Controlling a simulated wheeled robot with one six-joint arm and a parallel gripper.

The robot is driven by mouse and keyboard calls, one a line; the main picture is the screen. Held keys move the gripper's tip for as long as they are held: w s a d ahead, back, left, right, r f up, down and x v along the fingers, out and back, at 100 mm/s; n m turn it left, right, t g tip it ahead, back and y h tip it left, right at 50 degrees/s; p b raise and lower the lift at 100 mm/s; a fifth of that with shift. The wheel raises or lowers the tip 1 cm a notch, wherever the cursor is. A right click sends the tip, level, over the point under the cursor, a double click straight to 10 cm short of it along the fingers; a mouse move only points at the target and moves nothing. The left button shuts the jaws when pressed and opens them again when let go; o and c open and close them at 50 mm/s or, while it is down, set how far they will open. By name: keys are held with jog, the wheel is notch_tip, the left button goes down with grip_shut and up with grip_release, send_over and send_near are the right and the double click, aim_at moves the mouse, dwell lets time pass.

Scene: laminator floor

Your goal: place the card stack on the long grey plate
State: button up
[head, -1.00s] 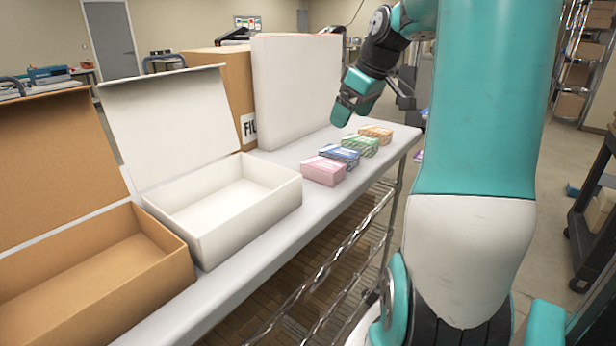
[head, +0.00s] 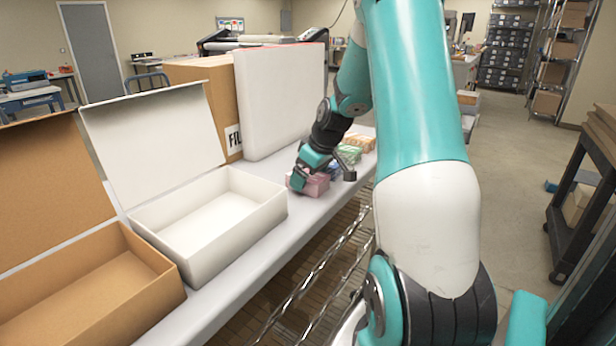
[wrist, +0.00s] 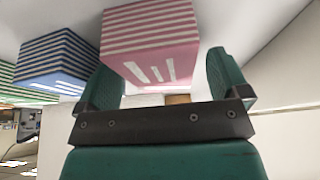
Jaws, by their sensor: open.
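A pink striped card stack (head: 316,184) lies on the light grey shelf top (head: 262,250), nearest the white box in a row of stacks. My gripper (head: 298,181) is over its left part in the head view and hides some of it. In the wrist view the pink stack (wrist: 150,45) shows between and beyond the two teal fingers of my open gripper (wrist: 167,75). I cannot tell whether a finger touches it. No separate long grey plate can be made out; the shelf top is the only long grey surface I see.
Blue (head: 334,172), green (head: 349,154) and orange (head: 360,141) stacks lie in line behind the pink one. An open white box (head: 235,228) and an open brown box (head: 150,290) stand at left. A tall white panel (head: 275,100) stands behind.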

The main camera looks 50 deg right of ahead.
jog(key=shift+w+f, duration=0.25)
jog(key=shift+f, duration=0.4)
jog(key=shift+f, duration=0.1)
jog(key=shift+c, duration=0.4)
jog(key=c, duration=1.1)
